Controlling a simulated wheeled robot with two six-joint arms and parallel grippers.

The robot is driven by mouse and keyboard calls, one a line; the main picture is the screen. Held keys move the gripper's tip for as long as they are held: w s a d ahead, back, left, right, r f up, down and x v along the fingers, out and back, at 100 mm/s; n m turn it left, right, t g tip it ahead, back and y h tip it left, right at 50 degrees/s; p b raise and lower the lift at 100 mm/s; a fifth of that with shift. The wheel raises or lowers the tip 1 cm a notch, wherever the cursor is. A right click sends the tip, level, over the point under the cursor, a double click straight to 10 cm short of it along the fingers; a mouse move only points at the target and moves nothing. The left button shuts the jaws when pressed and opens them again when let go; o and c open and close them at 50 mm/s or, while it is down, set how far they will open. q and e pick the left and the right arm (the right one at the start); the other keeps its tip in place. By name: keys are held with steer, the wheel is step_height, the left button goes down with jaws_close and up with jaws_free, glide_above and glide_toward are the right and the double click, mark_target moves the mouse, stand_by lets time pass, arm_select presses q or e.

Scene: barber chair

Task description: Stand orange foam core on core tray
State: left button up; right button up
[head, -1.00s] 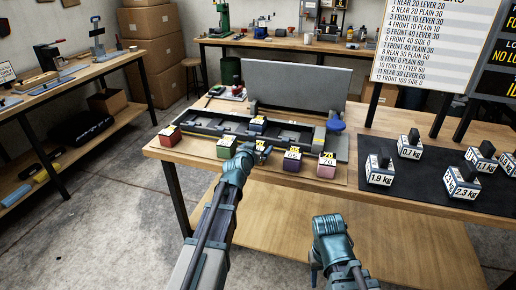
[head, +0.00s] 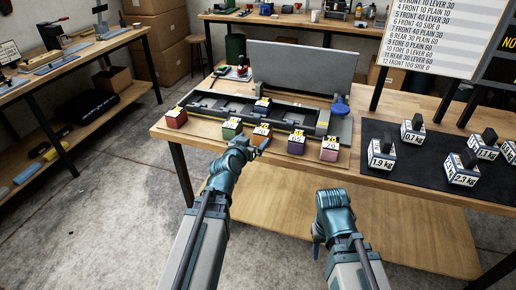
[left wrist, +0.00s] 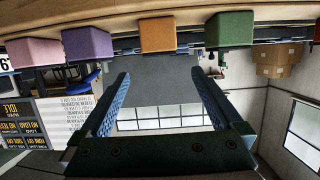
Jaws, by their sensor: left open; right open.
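The orange foam core (head: 262,132) is a small block with a number label on top. It stands in a row with other cores along the front of the bench, between a green and a purple core. In the left wrist view, which looks upside down, the orange core (left wrist: 158,34) is straight ahead between the fingers. My left gripper (head: 262,147) is open, empty and just in front of it, not around it. My right gripper (head: 317,238) hangs low before the bench, open. I cannot tell for sure which part is the core tray; a tan board (head: 205,134) lies under the row.
Beside the orange core stand the green core (head: 231,131), purple core (head: 297,145), pink core (head: 329,152) and red core (head: 176,120). Behind them is a dark frame (head: 215,104) with an upright grey panel (head: 300,68). Labelled weights stand on a black mat (head: 400,178) at right.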

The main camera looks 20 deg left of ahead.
arm_select(q)
steer(key=s+d+f+m+g+h, duration=0.1)
steer(key=s+d+f+g, duration=0.2)
steer(key=d+f, duration=0.3)
steer(key=s+d+f+m+g+h, duration=0.2)
steer(key=s+d+f+g, duration=0.15)
steer(key=d, duration=0.35)
steer(key=s+d+f+g+y, duration=0.2)
steer(key=s+f+g, duration=0.1)
steer(key=s, duration=0.6)
steer(key=s+d+f+g+y, duration=0.2)
steer(key=s+g, duration=0.3)
steer(key=s, duration=0.4)
steer(key=shift+s+f+y, duration=0.15)
steer(key=shift+f+y, duration=0.3)
steer(key=shift+y, duration=0.05)
steer(key=shift+d+g, duration=0.1)
steer(key=shift+g, duration=0.15)
step_height(320, 180, up, 9)
steer(key=p, duration=0.8)
steer(key=shift+p, duration=0.4)
